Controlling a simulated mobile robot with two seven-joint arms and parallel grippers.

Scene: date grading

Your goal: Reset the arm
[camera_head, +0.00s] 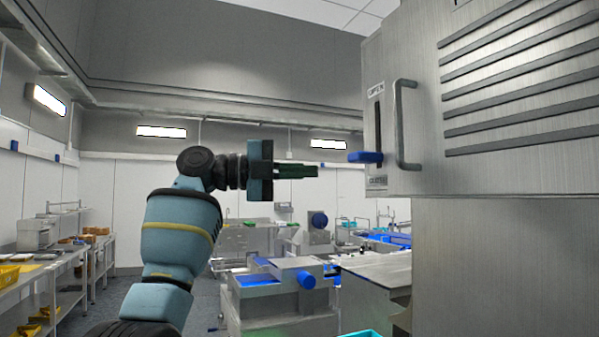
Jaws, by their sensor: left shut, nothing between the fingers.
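My left arm rises from the lower left in the head view and bends to the right at the wrist. My left gripper (312,171) is level, points right and is shut with nothing in it. Its fingertips are in free air, a little left of a blue lever handle (366,157) on a steel cabinet (500,160). The lever is at the lower end of a dark vertical slot, with an OPEN label above and another label below. My right gripper is not in view.
A grey bar handle (404,125) stands out beside the slot. The cabinet fills the right side. Behind are steel machines with blue parts (270,281). A shelf bench (42,268) runs along the left wall. A teal container edge (360,333) shows at the bottom.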

